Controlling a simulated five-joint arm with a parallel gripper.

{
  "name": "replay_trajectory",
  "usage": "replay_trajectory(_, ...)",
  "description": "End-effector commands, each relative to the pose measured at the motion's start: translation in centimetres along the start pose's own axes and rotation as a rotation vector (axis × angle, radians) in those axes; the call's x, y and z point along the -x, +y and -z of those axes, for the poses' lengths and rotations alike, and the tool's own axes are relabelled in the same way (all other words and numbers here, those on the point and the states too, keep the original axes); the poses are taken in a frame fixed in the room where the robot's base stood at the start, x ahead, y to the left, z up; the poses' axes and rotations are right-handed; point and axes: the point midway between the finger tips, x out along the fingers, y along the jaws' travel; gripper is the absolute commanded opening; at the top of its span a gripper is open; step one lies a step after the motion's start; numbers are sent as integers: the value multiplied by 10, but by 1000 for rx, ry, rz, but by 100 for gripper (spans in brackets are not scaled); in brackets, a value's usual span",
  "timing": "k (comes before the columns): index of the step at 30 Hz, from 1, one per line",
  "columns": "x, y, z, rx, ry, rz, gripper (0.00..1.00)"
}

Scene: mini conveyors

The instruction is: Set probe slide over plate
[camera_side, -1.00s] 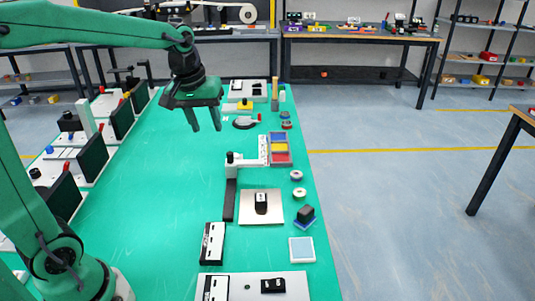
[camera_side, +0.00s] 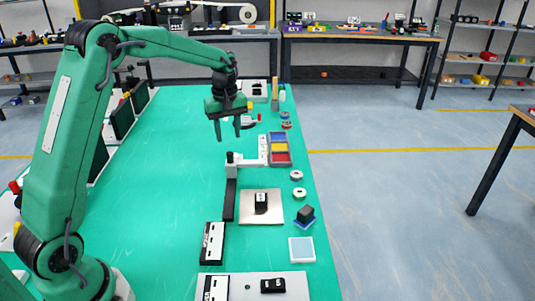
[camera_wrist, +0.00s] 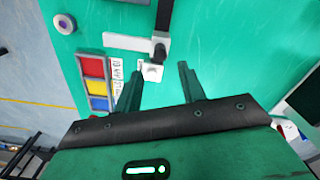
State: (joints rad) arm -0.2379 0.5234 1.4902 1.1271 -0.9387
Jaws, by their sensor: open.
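The probe slide appears to be a white arm (camera_side: 250,161) with a black knob (camera_side: 231,158) at the far end of a black rail (camera_side: 229,202). The wrist view shows the white arm (camera_wrist: 125,42), knob (camera_wrist: 160,50) and rail (camera_wrist: 164,15). A square metal plate (camera_side: 273,216) carrying a black-and-white piece (camera_side: 261,202) lies right of the rail, nearer the side camera than the arm. My gripper (camera_side: 229,137) is open and empty, above and just beyond the knob in the side view. In the wrist view its fingers (camera_wrist: 160,70) point toward a small white block beside the knob.
A tray of blue, yellow and red sections (camera_side: 281,149) adjoins the white arm's right end. A black-and-white box (camera_side: 212,243) stands near the rail's near end. The green tabletop left of the rail is clear.

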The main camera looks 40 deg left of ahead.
Motion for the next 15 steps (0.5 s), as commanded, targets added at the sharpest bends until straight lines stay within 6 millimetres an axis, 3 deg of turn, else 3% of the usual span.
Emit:
replay_trajectory(8,-3,0,0,2,-1,2,40)
replay_trajectory(15,-21,0,0,2,-2,3,40)
